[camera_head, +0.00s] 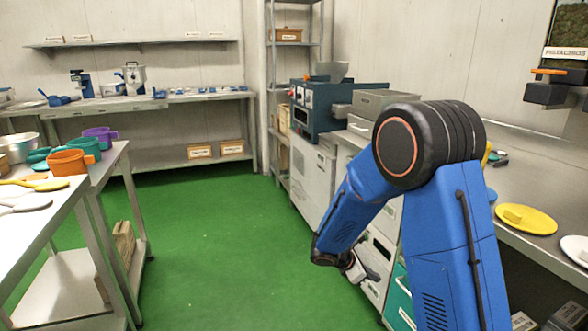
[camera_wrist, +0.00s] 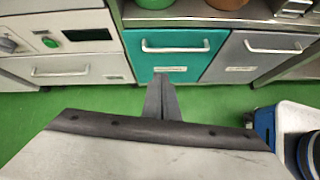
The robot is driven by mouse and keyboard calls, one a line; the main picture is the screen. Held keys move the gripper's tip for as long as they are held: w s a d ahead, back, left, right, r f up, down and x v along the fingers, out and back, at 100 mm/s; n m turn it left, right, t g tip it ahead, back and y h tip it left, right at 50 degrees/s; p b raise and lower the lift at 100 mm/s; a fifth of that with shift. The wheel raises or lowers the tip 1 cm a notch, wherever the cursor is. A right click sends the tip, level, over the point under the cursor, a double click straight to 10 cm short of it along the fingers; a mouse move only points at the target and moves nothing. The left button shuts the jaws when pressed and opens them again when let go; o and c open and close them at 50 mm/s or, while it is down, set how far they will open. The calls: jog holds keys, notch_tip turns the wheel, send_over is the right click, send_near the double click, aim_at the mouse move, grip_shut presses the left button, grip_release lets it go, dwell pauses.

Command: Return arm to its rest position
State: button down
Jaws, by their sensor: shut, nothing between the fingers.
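My blue arm rises on the right of the head view and bends down at a black elbow joint. My gripper (camera_head: 356,270) hangs low over the green floor in front of the cabinet drawers. In the wrist view my gripper (camera_wrist: 162,84) shows two dark fingers pressed together with nothing between them. The fingers point toward a teal drawer (camera_wrist: 178,52) and the floor below it, apart from both. The teal drawer also shows in the head view (camera_head: 400,300), partly hidden by my arm.
A steel counter (camera_head: 520,225) on the right holds a yellow plate (camera_head: 526,219) and a white plate (camera_head: 575,248). A left table (camera_head: 75,205) carries orange, teal and purple measuring cups. Green floor (camera_head: 210,240) is clear between them. A grey drawer (camera_wrist: 258,56) adjoins the teal one.

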jog(key=s+d+r+m+g+y, duration=0.1)
jog(key=s+d+r+m+y, duration=0.1)
jog(key=s+r+m, duration=0.5)
jog(key=s+d+r+m+y, duration=0.2)
jog(key=s+r+m, duration=0.1)
jog(key=s+r, duration=0.65)
jog(key=s+a+r+m+t+y, duration=0.1)
jog(key=s+r+m, duration=0.1)
jog(key=s, duration=0.4)
jog(key=s+a+r+m+t+y, duration=0.1)
jog(key=s+a+r+m+y, duration=0.1)
jog(key=s+m, duration=0.2)
jog(key=s+a+r+m+t+y, duration=0.1)
jog(key=s+r+m+y, duration=0.1)
jog(key=s, duration=0.7)
jog(key=shift+a+m, duration=0.3)
jog(key=shift+m, duration=0.5)
jog(key=shift+d, duration=0.1)
